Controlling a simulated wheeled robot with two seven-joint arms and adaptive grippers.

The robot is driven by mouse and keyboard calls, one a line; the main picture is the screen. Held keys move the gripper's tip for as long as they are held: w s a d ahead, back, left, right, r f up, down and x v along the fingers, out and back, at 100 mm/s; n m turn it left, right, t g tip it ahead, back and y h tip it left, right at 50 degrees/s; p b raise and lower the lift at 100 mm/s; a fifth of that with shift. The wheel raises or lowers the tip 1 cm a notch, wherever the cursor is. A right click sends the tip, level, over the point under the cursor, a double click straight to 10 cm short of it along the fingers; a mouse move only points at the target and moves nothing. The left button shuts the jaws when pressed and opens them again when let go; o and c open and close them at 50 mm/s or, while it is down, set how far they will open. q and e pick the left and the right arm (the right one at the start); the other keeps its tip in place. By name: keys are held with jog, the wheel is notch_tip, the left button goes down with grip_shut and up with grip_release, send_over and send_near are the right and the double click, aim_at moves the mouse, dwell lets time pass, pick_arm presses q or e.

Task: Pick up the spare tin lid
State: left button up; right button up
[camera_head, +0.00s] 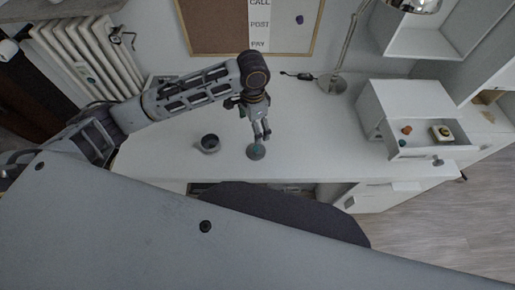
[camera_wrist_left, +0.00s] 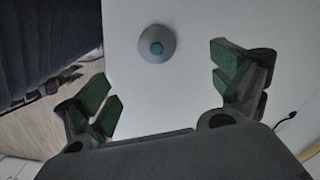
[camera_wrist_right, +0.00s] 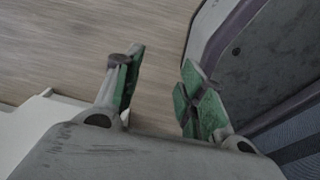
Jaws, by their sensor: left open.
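The spare tin lid is a small grey disc with a teal knob (camera_head: 256,153), lying on the white desk near its front edge. In the left wrist view the lid (camera_wrist_left: 157,43) lies flat beyond the fingertips, roughly between them across the picture. My left gripper (camera_head: 262,135) hangs over the desk just above the lid. It is open and empty, its green-padded fingers spread wide in the left wrist view (camera_wrist_left: 165,85). My right gripper (camera_wrist_right: 163,80) is open and empty over the wooden floor, away from the desk; it does not show in the head view.
A dark grey cup or tin (camera_head: 208,143) stands left of the lid. A small white cabinet (camera_head: 405,100) stands at the right with its drawer (camera_head: 425,152) open, holding small items. A lamp (camera_head: 332,83) stands behind. A dark chair (camera_head: 270,210) is at the front. The desk right of the lid is clear.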

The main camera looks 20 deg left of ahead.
pick_arm(q)
send_over(255, 148)
jog(key=shift+w+a+f+b, duration=0.1)
jog(key=shift+f+b, duration=0.05)
jog(key=shift+f, duration=2)
jog(key=shift+w+a+f+b, duration=0.1)
jog(key=shift+f+b, duration=0.05)
jog(key=shift+f, duration=1.95)
pick_arm(e)
jog(key=shift+s+a+f, duration=0.45)
jog(key=shift+s+a, duration=0.05)
jog(key=shift+s, duration=0.25)
pick_arm(q)
jog(key=shift+s+d+f, duration=0.1)
jog(key=shift+f, duration=1.2)
jog(key=shift+s+d+f, duration=0.1)
jog(key=shift+f, duration=1.2)
pick_arm(e)
jog(key=shift+a+f, duration=0.2)
pick_arm(q)
jog(key=shift+c, duration=0.2)
